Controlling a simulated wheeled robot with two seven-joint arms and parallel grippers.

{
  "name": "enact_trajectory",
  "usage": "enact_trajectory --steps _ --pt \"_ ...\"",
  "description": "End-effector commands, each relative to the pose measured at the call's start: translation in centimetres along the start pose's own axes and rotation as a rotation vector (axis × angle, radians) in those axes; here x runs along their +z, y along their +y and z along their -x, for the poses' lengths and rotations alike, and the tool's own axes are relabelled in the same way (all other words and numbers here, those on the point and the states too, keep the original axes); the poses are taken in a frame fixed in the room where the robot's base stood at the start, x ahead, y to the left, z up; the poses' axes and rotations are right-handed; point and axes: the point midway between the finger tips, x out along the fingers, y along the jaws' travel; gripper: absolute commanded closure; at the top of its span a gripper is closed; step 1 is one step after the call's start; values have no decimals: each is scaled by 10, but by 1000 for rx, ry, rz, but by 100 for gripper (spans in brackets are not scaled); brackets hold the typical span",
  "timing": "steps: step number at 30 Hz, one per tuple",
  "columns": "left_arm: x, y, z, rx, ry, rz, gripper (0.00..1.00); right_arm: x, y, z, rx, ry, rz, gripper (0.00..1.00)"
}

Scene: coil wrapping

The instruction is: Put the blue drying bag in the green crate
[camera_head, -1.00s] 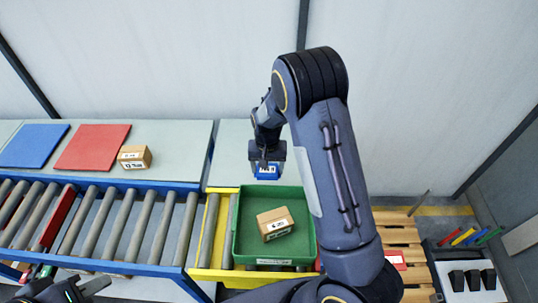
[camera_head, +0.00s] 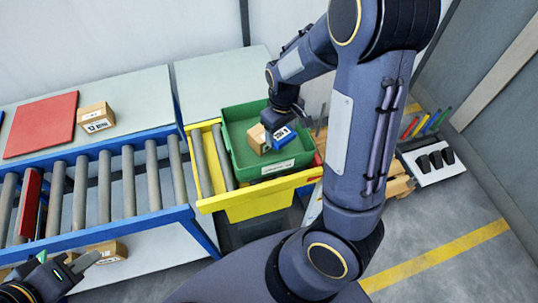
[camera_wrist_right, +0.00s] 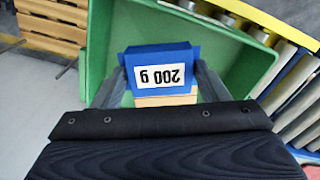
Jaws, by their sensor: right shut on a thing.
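I cannot tell whether the bag touches the crate floor or the box. My left gripper (camera_head: 78,262) is low at the far left, away from the crate; its jaw opening is unclear.
The crate stands on a yellow-framed roller section (camera_head: 260,205) at the end of a blue-framed roller conveyor (camera_head: 95,235). A red sheet (camera_head: 42,125) and a cardboard box (camera_head: 97,117) lie on the table behind. A wooden pallet (camera_head: 398,186) is right of the crate.

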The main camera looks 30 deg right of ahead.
Motion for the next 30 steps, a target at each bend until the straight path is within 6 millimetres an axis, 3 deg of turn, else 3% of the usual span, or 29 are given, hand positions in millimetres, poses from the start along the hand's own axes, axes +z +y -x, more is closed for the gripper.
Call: enact_trajectory --steps 6,18,30 --pt "0 0 -1 0 0 0 70 2 0 -41 0 -7 1 56" --pt "1 -1 -1 0 0 0 70 1 0 -87 0 -4 -1 56" --pt "2 -2 -5 0 0 0 70 0 0 -94 0 -1 0 56"
